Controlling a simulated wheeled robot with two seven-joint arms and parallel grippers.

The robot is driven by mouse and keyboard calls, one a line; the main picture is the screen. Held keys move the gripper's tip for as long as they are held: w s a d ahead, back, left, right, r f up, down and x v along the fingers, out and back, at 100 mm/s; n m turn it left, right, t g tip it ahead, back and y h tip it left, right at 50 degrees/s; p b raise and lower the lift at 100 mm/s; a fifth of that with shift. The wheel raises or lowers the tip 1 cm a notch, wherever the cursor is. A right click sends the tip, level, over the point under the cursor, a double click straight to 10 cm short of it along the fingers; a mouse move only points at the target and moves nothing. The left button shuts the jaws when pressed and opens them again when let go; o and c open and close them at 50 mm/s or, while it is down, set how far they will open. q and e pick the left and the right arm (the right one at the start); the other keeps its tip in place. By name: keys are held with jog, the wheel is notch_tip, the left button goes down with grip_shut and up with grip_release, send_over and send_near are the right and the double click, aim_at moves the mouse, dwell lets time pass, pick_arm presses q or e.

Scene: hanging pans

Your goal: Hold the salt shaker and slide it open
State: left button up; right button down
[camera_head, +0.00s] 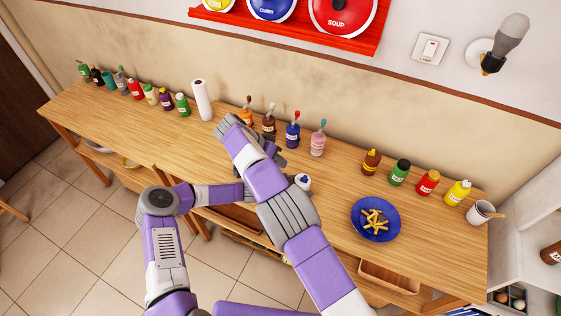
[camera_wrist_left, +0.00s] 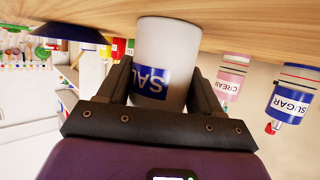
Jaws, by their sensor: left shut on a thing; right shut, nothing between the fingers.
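The salt shaker (camera_wrist_left: 172,60) is a whitish cylinder with a blue label, upside down in the left wrist view. My left gripper (camera_wrist_left: 163,88) is shut on it, with one dark finger on each side. In the head view the salt shaker (camera_head: 303,181) shows as a small white shape with blue, just right of my right forearm, which hides most of my left gripper. My right gripper (camera_head: 277,155) is a dark shape above the shaker in the picture, partly hidden by its own arm, shut and empty. I cannot tell whether the shaker touches the table.
The wooden table (camera_head: 330,210) has a blue plate (camera_head: 357,226) of fries to the right. Labelled jars, including cream (camera_head: 318,145) and sugar (camera_head: 292,136), stand along the wall. Several sauce bottles (camera_head: 427,182) stand at right. A paper roll (camera_head: 201,101) stands at the back.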

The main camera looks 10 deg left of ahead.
pick_arm(q)
jog(key=o, duration=1.2)
